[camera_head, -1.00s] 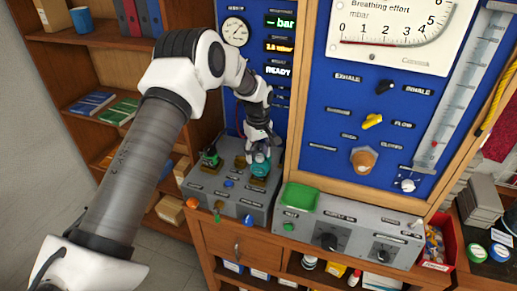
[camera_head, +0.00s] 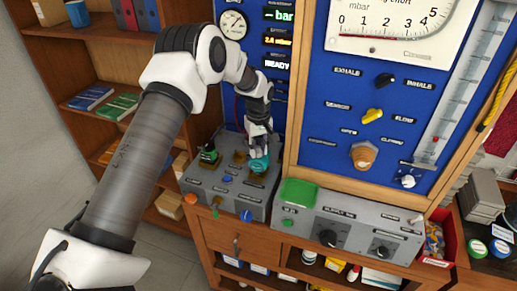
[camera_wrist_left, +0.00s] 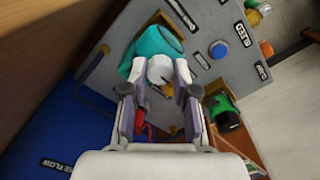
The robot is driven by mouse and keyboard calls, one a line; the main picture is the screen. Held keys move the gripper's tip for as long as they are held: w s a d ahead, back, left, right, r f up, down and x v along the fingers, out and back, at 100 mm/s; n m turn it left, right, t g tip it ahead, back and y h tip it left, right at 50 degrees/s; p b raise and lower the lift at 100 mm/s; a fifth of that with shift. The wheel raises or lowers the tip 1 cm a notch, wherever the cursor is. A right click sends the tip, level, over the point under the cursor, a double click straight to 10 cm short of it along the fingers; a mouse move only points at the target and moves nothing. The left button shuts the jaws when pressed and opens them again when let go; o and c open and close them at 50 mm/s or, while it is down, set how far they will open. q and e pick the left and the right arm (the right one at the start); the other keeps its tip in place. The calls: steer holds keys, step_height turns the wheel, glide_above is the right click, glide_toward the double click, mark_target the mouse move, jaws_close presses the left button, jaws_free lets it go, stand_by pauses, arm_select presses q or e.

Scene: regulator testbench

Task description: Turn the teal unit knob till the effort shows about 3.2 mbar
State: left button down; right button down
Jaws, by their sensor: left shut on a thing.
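The teal unit (camera_head: 259,166) stands on the grey bench box (camera_head: 190,181) at the foot of the blue panel. In the left wrist view the teal body (camera_wrist_left: 148,38) carries a pale round knob (camera_wrist_left: 160,68). My left gripper (camera_head: 258,150) comes down on it from above; in the wrist view its two fingers (camera_wrist_left: 158,88) are shut around the knob. The fingers partly hide the knob. A small display (camera_head: 278,40) shows yellow digits starting with 2, in mbar; its last digit is unclear. The large breathing effort dial (camera_head: 390,30) is cut by the top edge. My right gripper is out of view.
A green-topped unit (camera_head: 208,153) stands close left of the teal unit. A green tray (camera_head: 299,192) lies on the control box (camera_head: 350,224) to the right. A shelf (camera_head: 95,60) is at the left, a red bin (camera_head: 440,235) at the right.

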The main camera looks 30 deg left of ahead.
arm_select(q)
steer(key=m, duration=0.4)
steer(key=shift+f+b, duration=0.1)
steer(key=shift+b, duration=0.3)
steer(key=m, duration=0.3)
steer(key=shift+m+b, duration=0.3)
steer(key=m, duration=0.3)
steer(key=shift+m, duration=0.3)
steer(key=shift+m+b, duration=0.45)
steer(key=shift+m, duration=1.45)
steer(key=c, duration=0.9)
jaws_free()
